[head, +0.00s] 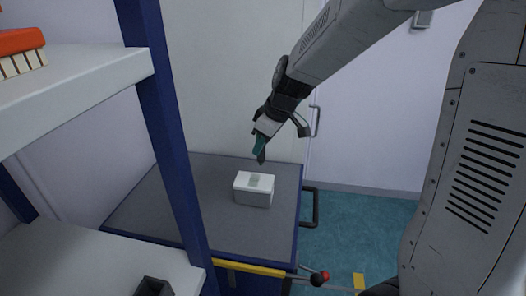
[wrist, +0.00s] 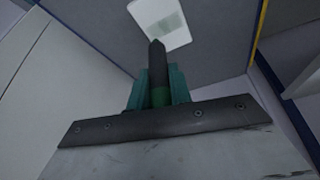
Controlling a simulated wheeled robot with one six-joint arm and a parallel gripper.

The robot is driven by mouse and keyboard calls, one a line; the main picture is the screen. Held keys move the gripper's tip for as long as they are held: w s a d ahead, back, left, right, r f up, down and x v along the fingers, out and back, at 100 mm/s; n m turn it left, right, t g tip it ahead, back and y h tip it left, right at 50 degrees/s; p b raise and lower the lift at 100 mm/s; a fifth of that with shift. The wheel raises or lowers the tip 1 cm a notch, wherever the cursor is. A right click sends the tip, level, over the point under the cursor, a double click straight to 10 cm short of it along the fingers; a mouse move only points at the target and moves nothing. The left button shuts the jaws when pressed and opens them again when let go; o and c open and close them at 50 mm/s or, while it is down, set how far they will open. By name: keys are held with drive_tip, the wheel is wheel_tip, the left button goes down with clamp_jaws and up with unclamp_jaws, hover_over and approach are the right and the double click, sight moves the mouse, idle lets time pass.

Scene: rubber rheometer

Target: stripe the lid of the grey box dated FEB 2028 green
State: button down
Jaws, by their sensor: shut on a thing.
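A small grey box (head: 253,197) with a pale lid stands on the grey top of a cabinet in the head view. A paler grey-green patch (head: 255,181) shows on its lid; I cannot tell whether it is a label or ink, and no date is legible. The lid also shows in the wrist view (wrist: 145,10) at the top. My gripper (head: 261,146) is shut on a dark marker with a green band (wrist: 159,75), between its teal fingers. The marker points down and its tip is above the box, apparently apart from the lid.
The cabinet top (head: 205,215) is clear around the box. A blue shelf post (head: 172,130) and white shelves (head: 75,85) stand at the left, with an orange brush (head: 20,42) on the upper one. A red-knobbed lever (head: 322,277) sticks out at the front.

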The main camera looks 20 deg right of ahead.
drive_tip(key=shift+r, duration=1.35)
